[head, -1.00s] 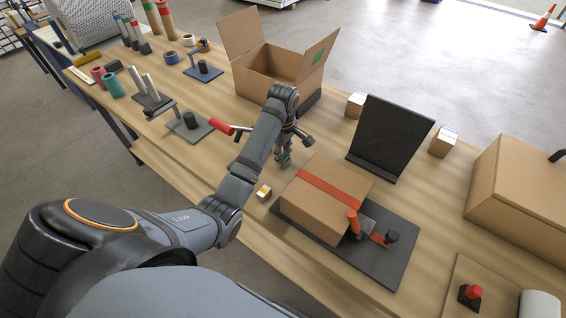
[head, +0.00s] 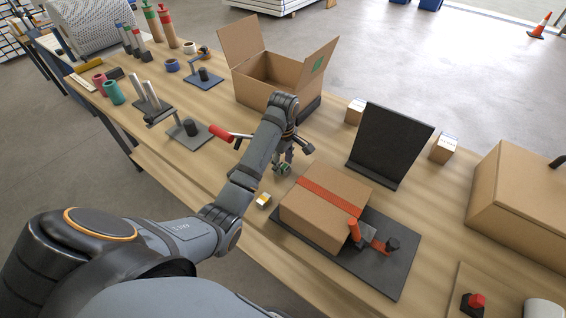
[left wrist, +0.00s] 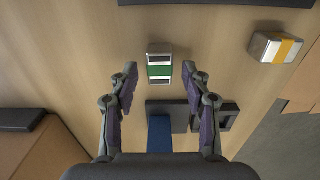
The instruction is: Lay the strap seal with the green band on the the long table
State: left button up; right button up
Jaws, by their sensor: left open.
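The strap seal with the green band (left wrist: 159,66) is a small pale metal piece on the bare wood in the left wrist view. It appears between the fingertips of my left gripper (left wrist: 160,72), with a gap on both sides. The gripper is open and empty. In the head view my left gripper (head: 283,168) points down close to the table, behind the taped carton, and mostly hides the seal. The long table (head: 205,172) is the wooden-topped one under it. My right gripper is not in view.
A similar seal with a yellow band (head: 263,200) lies near the taped carton (head: 325,205); it also shows in the left wrist view (left wrist: 275,47). An open carton (head: 265,90), a black upright panel (head: 392,145) and a red-handled tool (head: 220,133) stand around.

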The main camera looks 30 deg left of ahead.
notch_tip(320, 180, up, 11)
jog(key=p, duration=1)
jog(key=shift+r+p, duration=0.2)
jog(key=shift+p, duration=0.15)
